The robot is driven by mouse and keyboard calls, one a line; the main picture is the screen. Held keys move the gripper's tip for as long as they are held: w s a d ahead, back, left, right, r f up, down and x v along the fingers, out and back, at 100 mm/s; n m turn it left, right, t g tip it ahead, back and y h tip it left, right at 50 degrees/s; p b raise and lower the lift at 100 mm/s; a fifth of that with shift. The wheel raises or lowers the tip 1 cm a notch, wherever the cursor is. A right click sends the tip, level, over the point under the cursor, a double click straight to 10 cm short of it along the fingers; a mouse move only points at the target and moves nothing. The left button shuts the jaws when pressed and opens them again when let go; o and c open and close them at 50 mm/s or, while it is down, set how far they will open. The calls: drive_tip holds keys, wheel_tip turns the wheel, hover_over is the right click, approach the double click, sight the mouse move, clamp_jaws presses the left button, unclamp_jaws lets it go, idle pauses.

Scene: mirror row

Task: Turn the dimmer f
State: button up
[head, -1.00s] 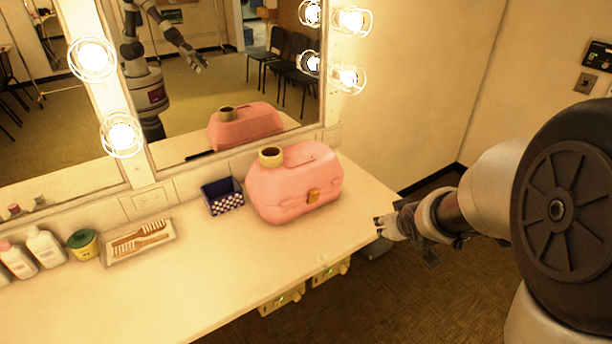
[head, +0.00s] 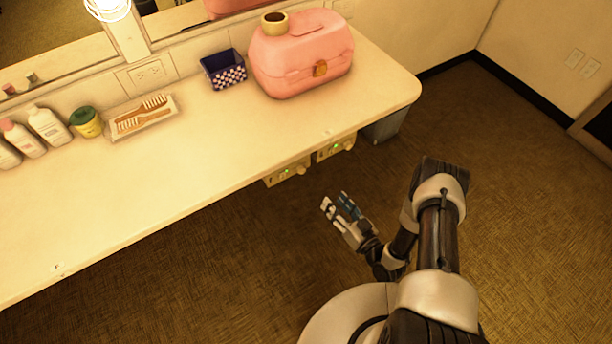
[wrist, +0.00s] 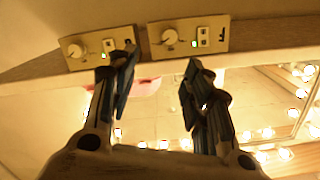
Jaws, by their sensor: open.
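Two beige dimmer panels hang under the counter's front edge, a left one (head: 287,172) and a right one (head: 336,147) in the head view. The wrist view shows both close up, one at left (wrist: 85,50) and one at right (wrist: 188,36). Each has a round pale knob, (wrist: 75,51) and (wrist: 169,36), a small switch and an indicator light. My gripper (head: 335,203) is open and empty, in front of and apart from the panels.
The floor before the counter is clear.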

drive_tip(key=s+t, duration=0.1)
drive_tip(key=s, duration=0.2)
drive_tip(key=m+b, duration=0.1)
drive_tip(key=b, duration=0.4)
approach(303, 171)
drive_tip(key=x, duration=0.8)
drive_tip(key=shift+w+f, duration=0.1)
drive_tip(key=shift+w, duration=0.1)
drive_tip(key=shift+c, duration=0.2)
drive_tip(key=c, duration=1)
